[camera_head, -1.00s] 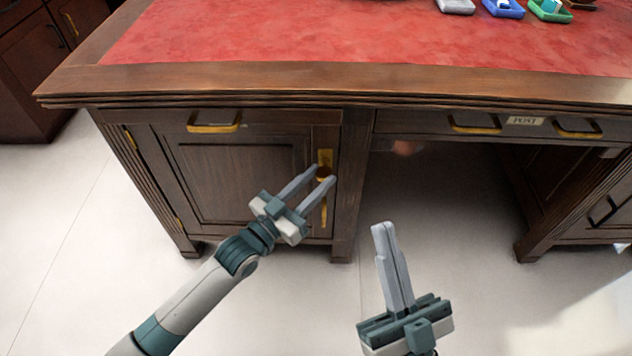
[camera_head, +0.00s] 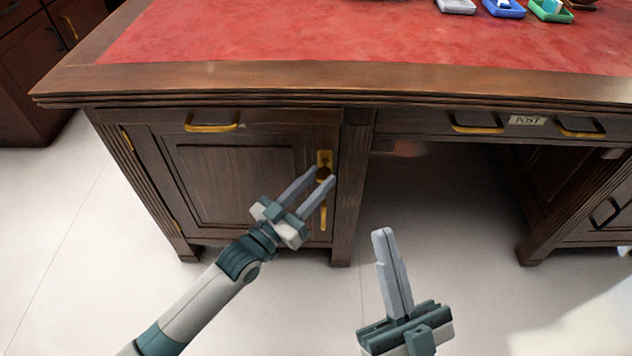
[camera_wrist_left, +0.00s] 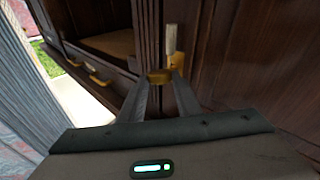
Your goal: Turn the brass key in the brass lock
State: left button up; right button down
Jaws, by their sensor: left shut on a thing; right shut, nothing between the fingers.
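The brass lock (camera_head: 324,157) is a small upright plate near the right edge of the desk's left cabinet door. The brass key's bow (camera_head: 323,173) sits just below the plate's top, between the fingertips of my left gripper (camera_head: 322,175), which is shut on it. In the left wrist view, the key (camera_wrist_left: 159,76) is a gold piece between the two fingertips (camera_wrist_left: 160,78). Its shaft and how far it is turned cannot be made out. My right gripper (camera_head: 383,232) is shut and empty, in front of the knee space and apart from the desk.
The cabinet door (camera_head: 235,185) is closed, with a vertical brass handle (camera_head: 323,213) below the lock. The red desktop (camera_head: 330,35) carries small trays (camera_head: 504,8) at the back. The knee space is open.

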pick_arm(q)
jog(key=shift+d+f+n+t+b, duration=0.1)
jog(key=shift+f+n+t+b, duration=0.15)
jog(key=shift+n+t+b, duration=1)
jog(key=shift+n+g+b, duration=0.25)
jog(key=shift+b, duration=0.25)
jog(key=shift+f+n+t+b, duration=0.1)
jog(key=shift+n+t+b, duration=0.4)
jog(key=shift+b, duration=0.05)
jog(key=shift+d+f+n+t+y+b, duration=0.15)
jog(key=shift+n+t+y+b, duration=0.25)
jog(key=shift+n+t+b, duration=0.6)
jog(key=shift+n, duration=0.4)
